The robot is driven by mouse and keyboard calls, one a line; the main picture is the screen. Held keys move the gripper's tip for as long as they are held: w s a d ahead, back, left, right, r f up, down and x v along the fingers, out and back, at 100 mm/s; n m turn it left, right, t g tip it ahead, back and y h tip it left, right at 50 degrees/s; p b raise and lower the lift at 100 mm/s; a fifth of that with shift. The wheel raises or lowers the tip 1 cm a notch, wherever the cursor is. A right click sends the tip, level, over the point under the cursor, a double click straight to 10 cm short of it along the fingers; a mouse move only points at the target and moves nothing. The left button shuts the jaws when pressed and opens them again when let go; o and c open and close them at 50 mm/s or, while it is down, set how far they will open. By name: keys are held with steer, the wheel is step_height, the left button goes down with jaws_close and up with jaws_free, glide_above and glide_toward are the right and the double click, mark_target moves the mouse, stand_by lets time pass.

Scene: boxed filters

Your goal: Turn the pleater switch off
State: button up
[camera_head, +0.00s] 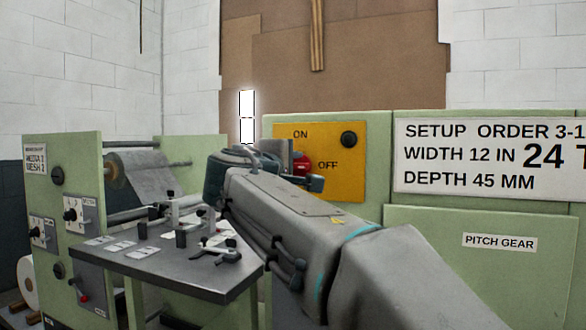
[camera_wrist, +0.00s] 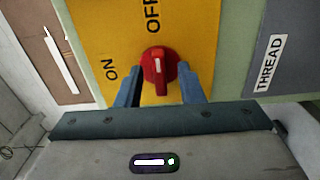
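The yellow switch panel (camera_head: 345,185) carries a red rotary switch (camera_head: 302,163) with ON above and OFF to the right in the head view. In the wrist view the red switch (camera_wrist: 158,70) shows its raised bar upright, with a white mark in the half toward the OFF label (camera_wrist: 152,15); the ON label (camera_wrist: 110,70) is to the left. My gripper (camera_wrist: 158,84) is open, its blue fingers on either side of the switch's lower part. I cannot tell if they touch it. In the head view my gripper (camera_head: 300,177) partly hides the switch.
A black knob (camera_head: 348,139) sits at the panel's upper right. A grey table with small fixtures (camera_head: 185,268) stands left of my arm, beside a green machine stand (camera_head: 85,160) with a roll. A THREAD label (camera_wrist: 271,62) is right of the panel in the wrist view.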

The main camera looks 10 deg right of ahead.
steer(key=p+v, duration=0.1)
steer(key=v, duration=1.2)
steer(key=shift+s+a, duration=0.2)
steer(key=shift+s, duration=0.1)
steer(key=s+d+f+m+g+y+p, duration=0.35)
steer(key=d+f+g+p, duration=0.45)
steer(key=p, duration=0.6)
steer(key=s+f+m+g+y+p, duration=0.3)
steer(key=s+f+m+y+p, duration=0.4)
steer(key=s+p, duration=0.4)
steer(key=p, duration=0.2)
steer(key=shift+s+g+p, duration=0.35)
steer(key=shift+s+g, duration=0.05)
